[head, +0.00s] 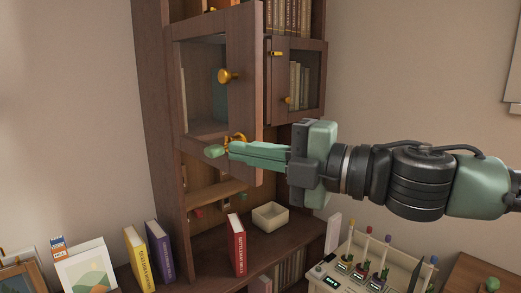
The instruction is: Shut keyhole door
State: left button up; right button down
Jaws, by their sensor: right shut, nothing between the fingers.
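A dark wooden cabinet door with a glass pane (245,105) stands in the upper left of the tall bookcase. Its right edge appears to stand out toward me, so it looks ajar. It carries a round gold knob (229,76) and, lower down, a gold fitting (237,138) that may be the keyhole, partly hidden by my fingers. My right gripper (222,150) reaches in from the right, shut and empty. Its fingers lie across the front of the door's lower part, just below the gold fitting; I cannot tell whether they touch. My left gripper is out of view.
A second glazed door (308,85) with gold fittings is to the right. A beige device with knobs (365,270) is at lower right.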

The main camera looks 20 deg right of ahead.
jog(key=w+d+p, duration=0.2)
jog(key=d+p, duration=0.1)
dwell(0.4)
jog(key=shift+w, duration=0.1)
